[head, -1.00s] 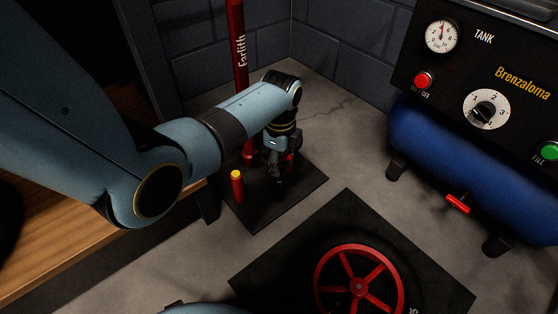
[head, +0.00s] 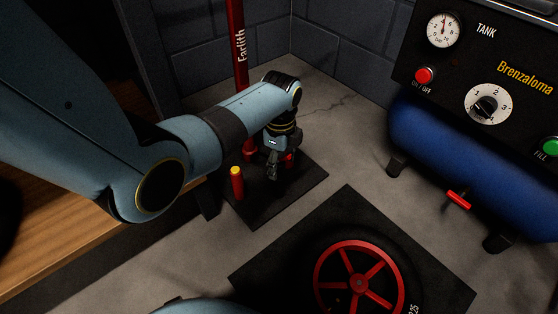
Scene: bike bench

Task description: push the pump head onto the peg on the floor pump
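The floor pump (head: 238,45) is a red upright tube lettered "Farlith", standing in the corner. A short red post with a yellow top (head: 237,183) stands on the dark mat in front of it, left of my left gripper; I cannot tell whether it is the peg. My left gripper (head: 274,173) points down over the mat, close beside the pump's foot. Its fingers are dark and small, so I cannot tell whether they are open or hold anything. I cannot make out the pump head. My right gripper is out of view.
A blue compressor tank (head: 460,160) with a control panel (head: 480,60) stands at the right. A wheel with red spokes (head: 358,283) lies on a black mat (head: 270,270) at the front. A wooden bench (head: 60,255) is at the left.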

